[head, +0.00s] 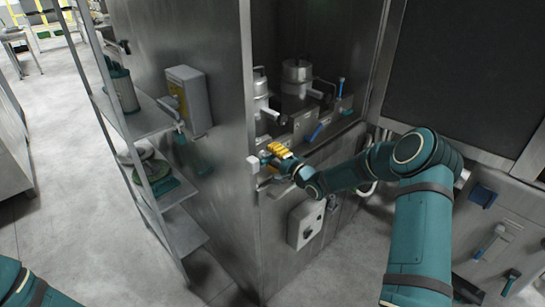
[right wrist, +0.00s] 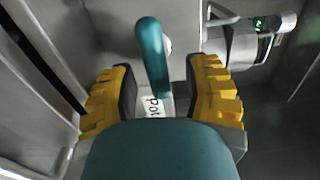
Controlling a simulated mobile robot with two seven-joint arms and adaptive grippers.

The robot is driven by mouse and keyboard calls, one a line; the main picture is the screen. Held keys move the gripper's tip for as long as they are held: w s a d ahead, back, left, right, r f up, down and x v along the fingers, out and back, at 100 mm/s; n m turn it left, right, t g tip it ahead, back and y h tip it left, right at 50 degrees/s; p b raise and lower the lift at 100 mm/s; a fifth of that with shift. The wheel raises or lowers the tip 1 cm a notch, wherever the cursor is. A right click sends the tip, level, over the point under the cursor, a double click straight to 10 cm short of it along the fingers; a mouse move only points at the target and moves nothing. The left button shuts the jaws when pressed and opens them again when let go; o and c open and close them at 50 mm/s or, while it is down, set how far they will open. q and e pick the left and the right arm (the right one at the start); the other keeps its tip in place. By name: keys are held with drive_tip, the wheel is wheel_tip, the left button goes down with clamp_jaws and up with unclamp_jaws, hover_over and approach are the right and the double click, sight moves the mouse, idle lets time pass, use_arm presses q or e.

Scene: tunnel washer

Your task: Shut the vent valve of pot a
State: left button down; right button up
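In the right wrist view, a teal lever handle (right wrist: 152,55) stands up between the two yellow fingers of my right gripper (right wrist: 158,72). The fingers are open, with a visible gap on each side of the lever. Below it is a white label (right wrist: 154,105) reading "pot"; any letter after that is hidden. In the head view my right gripper (head: 280,152) is at the front left of the steel bay, and the lever there is hidden. Two steel pots, one at the back (head: 297,80) and one at the left (head: 261,95), stand in the bay. My left gripper is out of view.
A blue lever (head: 318,131) and another upright blue-tipped lever (head: 341,86) sit along the bay's front to the right. A tall steel panel (head: 215,150) borders the bay on the left. Open floor lies at the left.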

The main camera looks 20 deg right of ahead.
drive_tip(key=v, duration=1.2)
drive_tip(key=s+a+f+n+g+h+b, duration=0.1)
drive_tip(key=s+a+f+n+g, duration=0.25)
drive_tip(key=a+f, duration=0.45)
drive_tip(key=s+a+f+n+g, duration=0.2)
drive_tip(key=a+f+g, duration=0.2)
drive_tip(key=a+f, duration=0.4)
drive_tip(key=s+a+f+n+g, duration=0.2)
drive_tip(key=s+a, duration=0.1)
drive_tip(key=s, duration=0.3)
drive_tip(key=s+a+f+n+g, duration=0.2)
drive_tip(key=s+a+g, duration=0.1)
drive_tip(key=s, duration=0.2)
drive_tip(key=s+a+f+n+g+h, duration=0.1)
drive_tip(key=s+a+f+n+g, duration=0.1)
drive_tip(key=s, duration=0.4)
drive_tip(key=shift+s+a+f+n+b, duration=0.3)
drive_tip(key=shift+a+n, duration=0.25)
drive_tip(key=shift+a, duration=0.45)
drive_tip(key=shift+g, duration=0.25)
